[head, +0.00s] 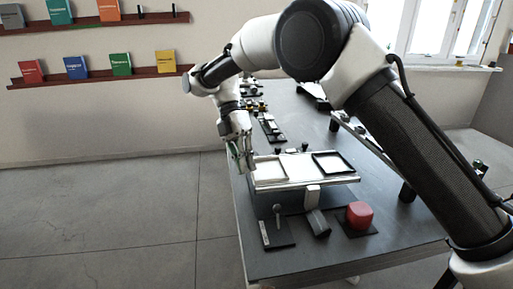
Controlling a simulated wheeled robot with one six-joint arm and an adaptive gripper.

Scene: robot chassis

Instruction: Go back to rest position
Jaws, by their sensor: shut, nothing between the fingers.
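My gripper (246,160) hangs from my white and black arm over the left edge of the dark table (290,262). Its fingers point down and look closed, with nothing seen between them. It is beside the left end of a pale tray-like plate (318,184) that carries a white-framed square and a black-framed square (333,163). I cannot tell whether the fingertips touch the plate. The arm reaches in from the lower right and arches across the picture.
At the table's near end are a red block (359,215) on a dark base and a small lever (278,214) on a black plate. Small devices (270,128) line the table's far left side. Book shelves (100,76) hang on the wall. The floor (110,215) at left is clear.

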